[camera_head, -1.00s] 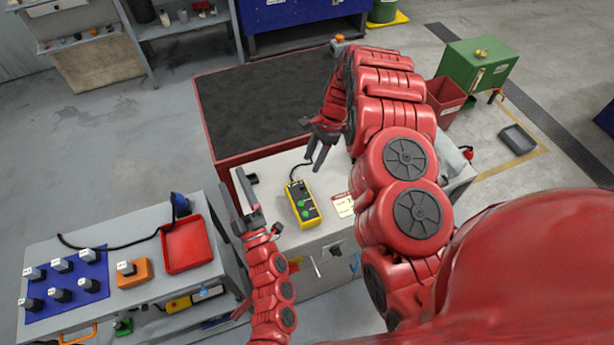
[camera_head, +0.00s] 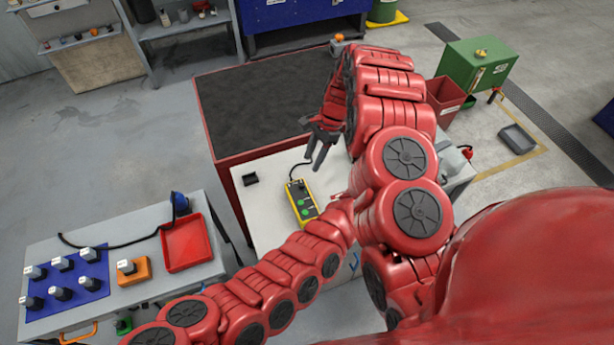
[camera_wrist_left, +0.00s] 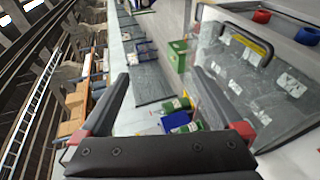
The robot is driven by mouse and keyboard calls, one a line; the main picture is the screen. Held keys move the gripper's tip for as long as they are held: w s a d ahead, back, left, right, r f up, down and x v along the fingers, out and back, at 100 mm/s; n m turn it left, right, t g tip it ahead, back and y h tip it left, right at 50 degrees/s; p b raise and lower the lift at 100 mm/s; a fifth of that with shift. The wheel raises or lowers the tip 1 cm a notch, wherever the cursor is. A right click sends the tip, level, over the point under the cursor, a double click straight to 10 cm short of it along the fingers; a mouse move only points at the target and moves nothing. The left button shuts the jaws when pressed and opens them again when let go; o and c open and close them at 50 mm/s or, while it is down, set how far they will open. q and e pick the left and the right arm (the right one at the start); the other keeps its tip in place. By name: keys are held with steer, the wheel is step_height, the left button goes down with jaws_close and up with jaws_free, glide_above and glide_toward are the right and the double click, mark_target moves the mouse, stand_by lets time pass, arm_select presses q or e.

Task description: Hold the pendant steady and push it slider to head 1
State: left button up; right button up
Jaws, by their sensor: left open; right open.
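The yellow pendant (camera_head: 293,203) with a dark face and green buttons lies on the pale cabinet top (camera_head: 268,212). Its slider and head markings are too small to make out. A black cable runs from its upper end toward my right gripper (camera_head: 316,160), which is open and empty above and beyond the pendant. My left arm crosses in front of the pendant's lower right side. Its gripper is hidden behind my right arm in the head view. In the left wrist view my left gripper (camera_wrist_left: 161,74) is open, with nothing between its fingers and the workshop beyond.
A dark-topped red-sided table (camera_head: 262,105) stands behind the cabinet. A small black holder (camera_head: 250,180) sits on the cabinet's left. At left, a bench carries a red tray (camera_head: 187,243), an orange block (camera_head: 132,272) and a blue mat (camera_head: 85,296) with several knobs.

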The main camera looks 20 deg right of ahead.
arm_select(q)
steer(key=m+g, duration=0.1)
steer(key=g, duration=0.1)
steer(key=m+g+y, duration=0.2)
steer(key=y, duration=1.2)
glide_above(307, 210)
step_height(307, 210, down, 3)
step_height(307, 210, down, 16)
steer(key=shift+d+r, duration=0.1)
steer(key=shift+r, duration=0.15)
steer(key=shift+f, duration=0.7)
steer(key=shift+c, duration=0.2)
